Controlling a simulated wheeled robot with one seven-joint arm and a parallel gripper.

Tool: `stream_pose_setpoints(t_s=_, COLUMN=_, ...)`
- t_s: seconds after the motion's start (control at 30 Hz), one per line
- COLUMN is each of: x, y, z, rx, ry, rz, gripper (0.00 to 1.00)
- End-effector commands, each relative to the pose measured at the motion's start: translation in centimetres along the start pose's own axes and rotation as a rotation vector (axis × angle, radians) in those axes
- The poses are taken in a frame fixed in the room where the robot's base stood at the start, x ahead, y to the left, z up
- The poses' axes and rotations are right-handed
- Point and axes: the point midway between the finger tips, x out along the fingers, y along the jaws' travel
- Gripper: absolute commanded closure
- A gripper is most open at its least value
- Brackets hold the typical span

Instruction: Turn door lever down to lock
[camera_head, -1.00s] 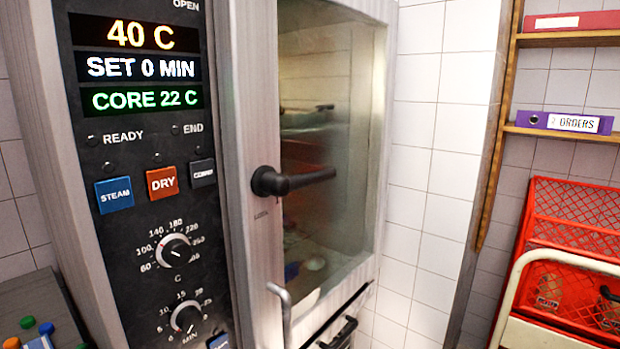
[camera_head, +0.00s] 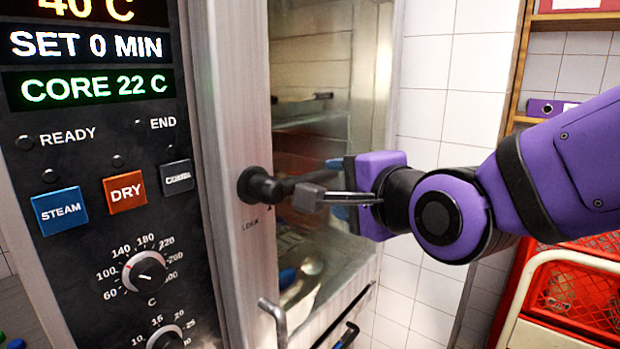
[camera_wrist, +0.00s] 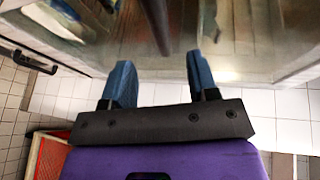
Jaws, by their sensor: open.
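The black door lever (camera_head: 272,187) sits on the oven door's left frame and points right, roughly level. A "LOCK" mark (camera_head: 250,225) is printed below its pivot. My gripper (camera_head: 322,182) is at the lever's free end, coming from the right, and hides that end. In the wrist view my gripper (camera_wrist: 160,68) has its two blue fingers apart. The lever shows there as a dark bar (camera_wrist: 156,22) at the top, its end in line with the gap. I cannot tell whether a finger touches it.
The glass door (camera_head: 320,120) stands behind my gripper. The control panel (camera_head: 100,150) with buttons and knobs is left of the lever. A metal handle (camera_head: 275,318) sticks out below. Red crates (camera_head: 575,290) on a cart and a shelf (camera_head: 575,22) stand at the right.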

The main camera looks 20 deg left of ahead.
Motion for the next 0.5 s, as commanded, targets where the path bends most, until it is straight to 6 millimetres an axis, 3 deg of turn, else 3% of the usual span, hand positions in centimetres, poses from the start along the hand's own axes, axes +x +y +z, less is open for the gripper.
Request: stream_pose_setpoints(t_s=0.5, x=7.2, y=0.1, z=-0.1, rx=-0.001, ry=-0.001, rz=0.004, gripper=0.46)
